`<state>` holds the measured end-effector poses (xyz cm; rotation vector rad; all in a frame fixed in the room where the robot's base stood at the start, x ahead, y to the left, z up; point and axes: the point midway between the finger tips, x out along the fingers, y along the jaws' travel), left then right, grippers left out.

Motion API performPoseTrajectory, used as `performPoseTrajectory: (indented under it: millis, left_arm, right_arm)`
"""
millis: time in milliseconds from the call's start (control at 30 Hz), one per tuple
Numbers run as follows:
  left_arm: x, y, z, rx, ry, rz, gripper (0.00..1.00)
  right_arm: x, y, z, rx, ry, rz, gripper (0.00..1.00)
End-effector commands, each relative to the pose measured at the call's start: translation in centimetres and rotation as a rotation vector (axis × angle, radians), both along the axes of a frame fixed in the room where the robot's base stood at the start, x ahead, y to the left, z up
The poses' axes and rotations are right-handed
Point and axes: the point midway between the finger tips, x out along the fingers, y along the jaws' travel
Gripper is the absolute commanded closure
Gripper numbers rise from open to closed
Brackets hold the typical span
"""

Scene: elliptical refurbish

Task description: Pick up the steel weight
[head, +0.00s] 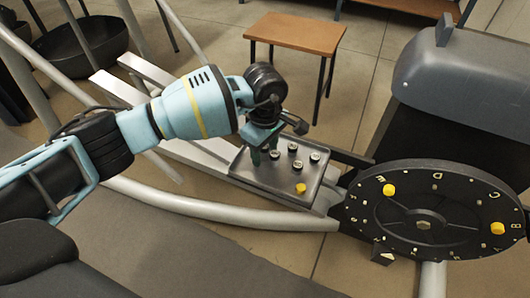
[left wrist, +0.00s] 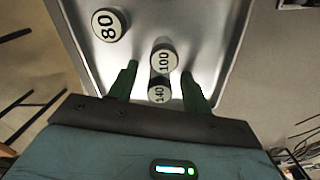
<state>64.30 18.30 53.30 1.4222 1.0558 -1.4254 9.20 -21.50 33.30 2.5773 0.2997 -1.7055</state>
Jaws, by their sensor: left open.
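Several small steel weights with pale, numbered tops stand on a grey metal tray (head: 262,186), one of them a steel weight (head: 292,148) near its middle. In the left wrist view the tops read 80 (left wrist: 110,25), 100 (left wrist: 164,59) and 140 (left wrist: 159,91). The task does not say which one is meant. My left gripper (head: 265,156) points down over the left part of the tray, its green fingers open. In the left wrist view (left wrist: 160,75) the 100 and 140 weights appear between the fingers; I cannot tell if they touch. My right gripper is out of view.
A yellow-topped piece (head: 300,188) sits at the tray's near edge. A black lettered dial (head: 424,205) with yellow knobs stands to the right. Curved pale rails (head: 220,210) run past the tray. A small wooden table (head: 297,33) stands behind.

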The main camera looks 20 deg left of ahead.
Motion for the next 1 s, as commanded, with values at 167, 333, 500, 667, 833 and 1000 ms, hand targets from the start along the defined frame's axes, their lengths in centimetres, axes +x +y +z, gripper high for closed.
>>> performPoseTrajectory:
  millis: [167,333,500,667,833,1000]
  left_arm:
    - [0.1,0.0,0.1,-0.001,-0.002,0.000,0.51]
    - [0.0,0.0,0.1,-0.001,-0.002,0.000,0.70]
    - [0.0,0.0,0.1,0.000,-0.002,0.000,0.93]
    - [0.1,0.0,0.1,0.000,-0.002,0.000,1.00]
    - [0.1,0.0,0.2,0.000,-0.003,0.000,1.00]
    - [0.1,0.0,1.0,0.000,-0.004,0.000,1.00]
  right_arm:
    - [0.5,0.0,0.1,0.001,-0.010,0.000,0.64]
    - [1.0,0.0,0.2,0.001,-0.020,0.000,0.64]
    - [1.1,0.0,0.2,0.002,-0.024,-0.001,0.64]
    - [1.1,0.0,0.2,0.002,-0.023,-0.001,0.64]
    - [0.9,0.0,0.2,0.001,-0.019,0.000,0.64]
    - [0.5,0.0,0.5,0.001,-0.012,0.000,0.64]
